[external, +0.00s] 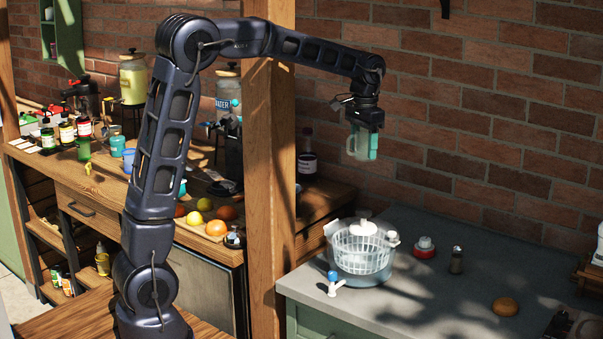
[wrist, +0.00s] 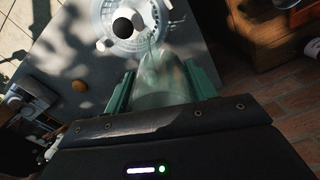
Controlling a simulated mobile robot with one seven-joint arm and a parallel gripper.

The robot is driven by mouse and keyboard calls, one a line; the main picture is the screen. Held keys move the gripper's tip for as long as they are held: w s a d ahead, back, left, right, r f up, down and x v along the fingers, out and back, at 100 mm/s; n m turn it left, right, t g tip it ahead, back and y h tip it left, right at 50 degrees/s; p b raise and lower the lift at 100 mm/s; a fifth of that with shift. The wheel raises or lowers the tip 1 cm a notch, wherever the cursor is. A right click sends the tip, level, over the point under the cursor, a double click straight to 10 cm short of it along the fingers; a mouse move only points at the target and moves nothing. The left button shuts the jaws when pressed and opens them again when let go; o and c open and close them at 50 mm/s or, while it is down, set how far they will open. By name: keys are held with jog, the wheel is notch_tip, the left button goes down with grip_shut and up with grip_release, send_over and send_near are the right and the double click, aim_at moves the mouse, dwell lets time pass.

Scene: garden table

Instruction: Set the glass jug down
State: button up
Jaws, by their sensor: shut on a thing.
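The glass jug (external: 352,147) is clear and see-through, held in the air near the brick wall, above the back of the grey counter (external: 449,229). My gripper (external: 363,146) points down and is shut on it. In the wrist view the jug (wrist: 163,82) shows between the two green fingers of my gripper (wrist: 163,88). Its outline is faint, and its lower end and handle are hard to make out. The jug is clear of the counter.
On the grey counter stand a salad spinner with a white basket (external: 361,250), a red-and-white lidded item (external: 425,248), a dark shaker (external: 456,261) and a bun (external: 506,306). A wooden post (external: 270,170) rises left of the jug. The counter's middle right is fairly free.

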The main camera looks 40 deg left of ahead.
jog(key=w+f+n, duration=0.4)
jog(key=w+f, duration=1.8)
jog(key=shift+s+d+f, duration=0.1)
jog(key=shift+s+f, duration=0.05)
jog(key=shift+f, duration=1.95)
jog(key=shift+s+d+f, duration=0.1)
jog(key=shift+f, duration=1.95)
jog(key=shift+f, duration=0.1)
jog(key=o, duration=1)
jog(key=shift+o, duration=0.3)
notch_tip(320, 180, up, 8)
jog(key=shift+f, duration=0.1)
